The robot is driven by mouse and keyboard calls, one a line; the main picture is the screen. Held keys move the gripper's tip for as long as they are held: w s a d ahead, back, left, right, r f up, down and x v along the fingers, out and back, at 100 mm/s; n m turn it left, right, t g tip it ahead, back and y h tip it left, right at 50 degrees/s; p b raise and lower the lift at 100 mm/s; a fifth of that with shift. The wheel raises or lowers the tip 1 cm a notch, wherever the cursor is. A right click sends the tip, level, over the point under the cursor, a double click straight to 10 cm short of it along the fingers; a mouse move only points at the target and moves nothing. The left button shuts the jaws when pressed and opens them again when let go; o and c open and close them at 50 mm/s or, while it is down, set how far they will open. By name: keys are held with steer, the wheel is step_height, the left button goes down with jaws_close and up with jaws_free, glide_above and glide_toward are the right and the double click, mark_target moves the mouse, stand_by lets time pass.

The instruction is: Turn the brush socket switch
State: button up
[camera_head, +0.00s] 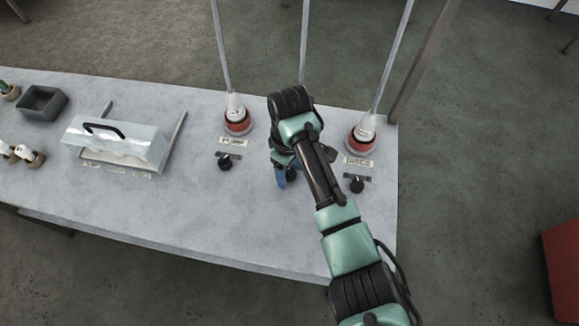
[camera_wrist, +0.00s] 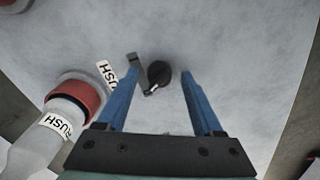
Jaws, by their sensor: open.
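The brush socket switch is a round black knob (camera_wrist: 158,73) with a light pointer mark at its lower left in the wrist view. It also shows in the head view (camera_head: 291,174), partly covered by my arm. My gripper (camera_wrist: 160,82) is open, with its blue fingers on either side of the knob and a visible gap to each. In the head view the gripper (camera_head: 285,177) points down at the table. The red brush socket (camera_wrist: 84,92), with a plug labelled "...USH", lies left of the fingers in the wrist view; my arm hides it in the head view.
The pump socket (camera_head: 237,122) and its knob (camera_head: 226,162) are on the left. The discs socket (camera_head: 361,140) and its knob (camera_head: 357,185) are on the right, near the table edge. A metal box with a handle (camera_head: 120,139) and a dark tray (camera_head: 42,103) are further left.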

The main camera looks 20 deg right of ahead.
steer(key=shift+f, duration=0.15)
jaws_close()
steer(key=shift+m, duration=0.3)
steer(key=shift+r+m+p, duration=0.2)
steer(key=shift+m+p, duration=0.6)
steer(key=shift+p, duration=0.15)
steer(key=m+p, duration=0.2)
steer(key=m, duration=0.1)
steer(key=m+p, duration=0.2)
steer(key=m, duration=0.4)
steer(key=shift+w+f+m, duration=0.1)
steer(key=shift+m, duration=0.3)
